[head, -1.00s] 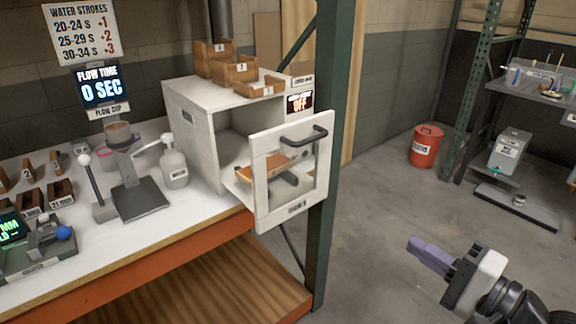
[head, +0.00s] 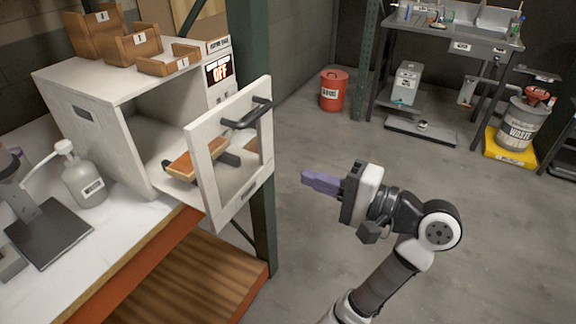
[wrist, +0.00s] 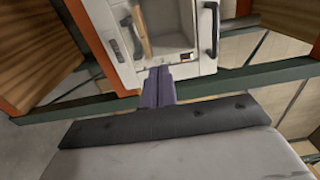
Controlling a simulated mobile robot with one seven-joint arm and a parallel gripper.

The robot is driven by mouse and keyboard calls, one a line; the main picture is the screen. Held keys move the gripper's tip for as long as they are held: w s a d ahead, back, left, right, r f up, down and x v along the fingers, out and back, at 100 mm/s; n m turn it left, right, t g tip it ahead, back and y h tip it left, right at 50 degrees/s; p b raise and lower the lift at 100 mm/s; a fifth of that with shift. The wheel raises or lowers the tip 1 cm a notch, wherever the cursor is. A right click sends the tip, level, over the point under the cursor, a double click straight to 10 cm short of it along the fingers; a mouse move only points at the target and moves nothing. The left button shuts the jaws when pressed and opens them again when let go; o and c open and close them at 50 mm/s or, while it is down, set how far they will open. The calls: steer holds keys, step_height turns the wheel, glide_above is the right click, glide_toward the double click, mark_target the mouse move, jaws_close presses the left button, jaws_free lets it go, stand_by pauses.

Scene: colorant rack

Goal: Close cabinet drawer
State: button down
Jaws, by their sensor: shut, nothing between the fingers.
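The white cabinet (head: 120,140) stands on the workbench with its drawer pulled out. The drawer's white front panel (head: 206,180) has a clear window and a dark bar handle (head: 246,113) near its top. A wooden block on a dark stand (head: 200,155) sits in the drawer behind the window. My gripper (head: 306,177) has purple fingers, shut and empty, pointing left toward the drawer front with a clear gap. The wrist view also shows the fingers (wrist: 158,85), with the drawer front (wrist: 205,62) beyond them and the handle (wrist: 211,28) to the right.
A pump bottle (head: 84,180) is left of the cabinet, and wooden bins (head: 135,48) sit on top. A red bin (head: 333,92) and a waste drum (head: 522,125) stand farther back. The floor around my arm is clear.

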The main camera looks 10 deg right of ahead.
mark_target(242, 154)
steer(key=p+x, duration=0.2)
steer(key=x, duration=1)
steer(key=shift+w+a, duration=0.15)
steer(key=shift+a, duration=0.2)
steer(key=p+x, duration=0.2)
steer(key=x, duration=1.5)
steer(key=shift+w, duration=0.1)
steer(key=shift+w+a+r, duration=0.1)
steer(key=shift+a+r, duration=0.05)
steer(key=shift+a, duration=0.05)
steer(key=shift+r, duration=0.1)
steer(key=shift+p, duration=0.3)
